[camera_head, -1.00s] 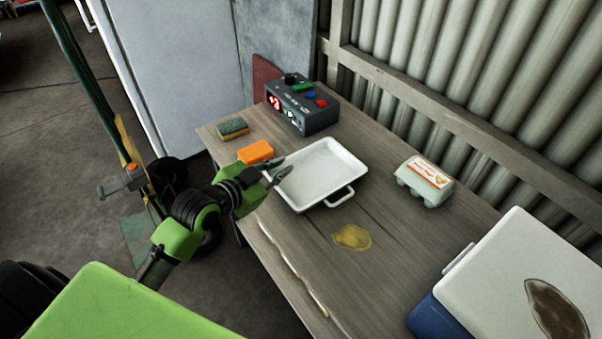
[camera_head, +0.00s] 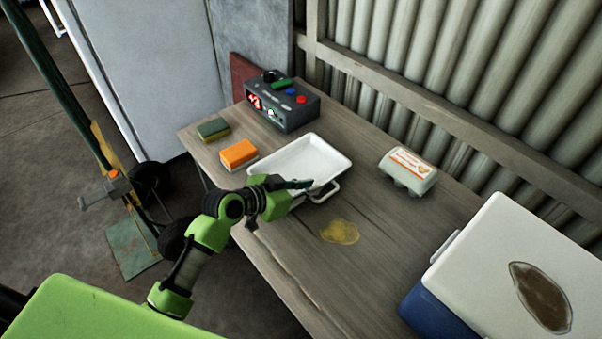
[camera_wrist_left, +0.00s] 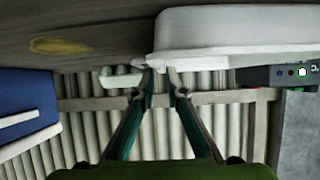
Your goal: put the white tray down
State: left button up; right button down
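The white tray (camera_head: 312,152) lies flat on the wooden table, with a looped handle at its near right side. My left gripper (camera_head: 302,184) is at the tray's near edge, in front of the rim and partly covering it, with its tips pointing right. In the left wrist view the tray (camera_wrist_left: 235,25) fills the upper right, just past the fingertips (camera_wrist_left: 160,72). Contact with the rim or handle is hard to tell. My right gripper is not in view.
An orange sponge (camera_head: 238,152) and a green sponge (camera_head: 213,129) lie left of the tray. A control box (camera_head: 285,105) stands behind it. An egg carton (camera_head: 408,170) is to the right. A cooler (camera_head: 480,270) stands front right. A yellow stain (camera_head: 340,232) marks clear tabletop.

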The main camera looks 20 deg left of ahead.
aim_at(305, 175)
pick_arm(q)
jog(key=x, duration=0.5)
jog(key=shift+a+f+p, duration=0.1)
jog(key=shift+p, duration=0.25)
grip_shut()
